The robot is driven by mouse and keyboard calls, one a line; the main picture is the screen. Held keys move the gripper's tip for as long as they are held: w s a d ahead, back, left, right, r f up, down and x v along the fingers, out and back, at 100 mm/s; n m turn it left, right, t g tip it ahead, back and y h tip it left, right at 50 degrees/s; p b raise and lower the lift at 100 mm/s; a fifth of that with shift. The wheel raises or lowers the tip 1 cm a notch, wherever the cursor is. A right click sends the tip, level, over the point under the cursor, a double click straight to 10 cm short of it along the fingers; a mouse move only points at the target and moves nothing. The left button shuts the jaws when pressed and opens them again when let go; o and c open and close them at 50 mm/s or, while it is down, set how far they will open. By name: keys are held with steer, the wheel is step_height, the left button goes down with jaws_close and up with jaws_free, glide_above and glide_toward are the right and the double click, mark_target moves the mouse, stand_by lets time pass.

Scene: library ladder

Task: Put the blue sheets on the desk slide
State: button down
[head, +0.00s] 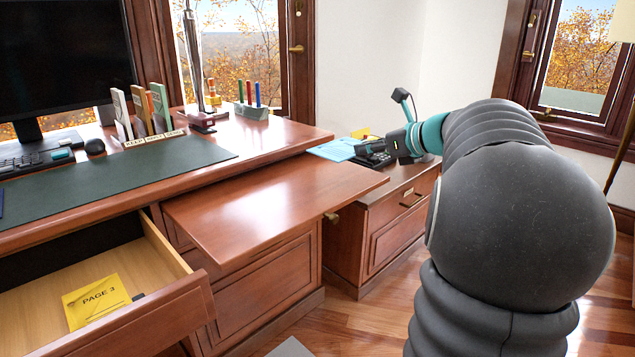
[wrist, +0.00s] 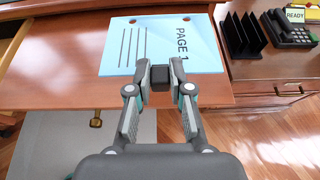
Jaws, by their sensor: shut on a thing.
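The blue sheets (wrist: 150,45) show in the wrist view with "PAGE 1", several printed lines and two punched holes. In the head view the blue sheets (head: 333,149) appear past the far right corner of the desk slide (head: 275,190), left of my gripper. The slide is a bare wooden board pulled out from the desk. In the wrist view the sheets overlap the slide (wrist: 50,88); I cannot tell whether they touch it or how high they are.
A low cabinet (wrist: 275,72) at the right bears a black rack (wrist: 245,35) and a phone (wrist: 285,30) beside a READY card. An open drawer (head: 150,330) at the left holds a yellow PAGE 3 sheet (head: 97,300).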

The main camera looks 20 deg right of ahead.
steer(key=b, duration=0.1)
glide_above(334, 187)
step_height(334, 187, down, 5)
steer(key=shift+w+f, duration=0.15)
steer(key=shift+f+b, duration=0.55)
steer(key=shift+f, duration=1.35)
steer(key=shift+f, duration=0.25)
steer(key=c, duration=1.1)
jaws_free()
steer(key=shift+o, duration=0.2)
steer(key=shift+r, duration=0.1)
